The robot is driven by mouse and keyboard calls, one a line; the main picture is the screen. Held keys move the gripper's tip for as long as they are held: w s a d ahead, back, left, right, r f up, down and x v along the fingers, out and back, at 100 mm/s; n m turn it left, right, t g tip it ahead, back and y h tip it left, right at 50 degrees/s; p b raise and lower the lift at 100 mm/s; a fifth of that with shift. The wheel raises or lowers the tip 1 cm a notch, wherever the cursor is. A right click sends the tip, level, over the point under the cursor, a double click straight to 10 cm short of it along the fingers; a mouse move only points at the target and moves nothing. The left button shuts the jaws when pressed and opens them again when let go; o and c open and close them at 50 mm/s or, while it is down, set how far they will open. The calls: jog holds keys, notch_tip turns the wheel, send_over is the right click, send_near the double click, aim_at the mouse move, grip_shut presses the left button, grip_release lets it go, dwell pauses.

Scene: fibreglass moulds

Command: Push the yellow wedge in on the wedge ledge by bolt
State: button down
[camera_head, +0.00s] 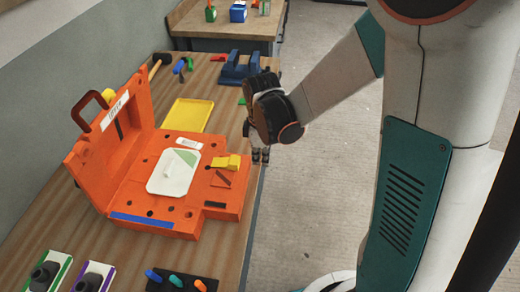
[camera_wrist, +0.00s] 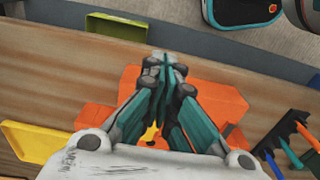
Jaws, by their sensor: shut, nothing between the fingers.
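The orange mould (camera_head: 180,215) lies open on the wooden bench, its lid (camera_head: 112,140) raised at the left. The yellow wedge (camera_head: 230,161) sits on the right side of the mould's lower half, above a darker orange patch (camera_head: 222,178) with a dark line. My gripper (camera_head: 260,155) is just right of the wedge, fingers pointing down, with a visible gap in the head view. In the wrist view my gripper (camera_wrist: 165,62) is shut and empty over the orange mould (camera_wrist: 215,105). A small yellow bit (camera_wrist: 152,132) shows between the finger links; the rest is hidden. I cannot make out the bolt.
A yellow tray (camera_head: 188,115) lies behind the mould, with a blue fixture (camera_head: 240,68) farther back. A black rack (camera_head: 182,282) with coloured handles stands in front. Two dark-knobbed pieces (camera_head: 45,275) are at the lower left.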

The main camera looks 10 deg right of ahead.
aim_at(228, 162)
jog(key=a+f, duration=0.1)
jog(key=w+a+f+b, duration=0.1)
jog(key=shift+a+f, duration=0.4)
jog(key=shift+w+a+r, duration=0.1)
jog(key=shift+w+a, duration=0.15)
jog(key=shift+a, duration=0.2)
jog(key=a, duration=0.2)
jog(key=w+a, duration=0.1)
jog(key=a, duration=0.1)
jog(key=w+a, duration=0.1)
jog(key=a, duration=0.1)
jog(key=shift+w+b, duration=0.25)
jog(key=shift+b, duration=0.15)
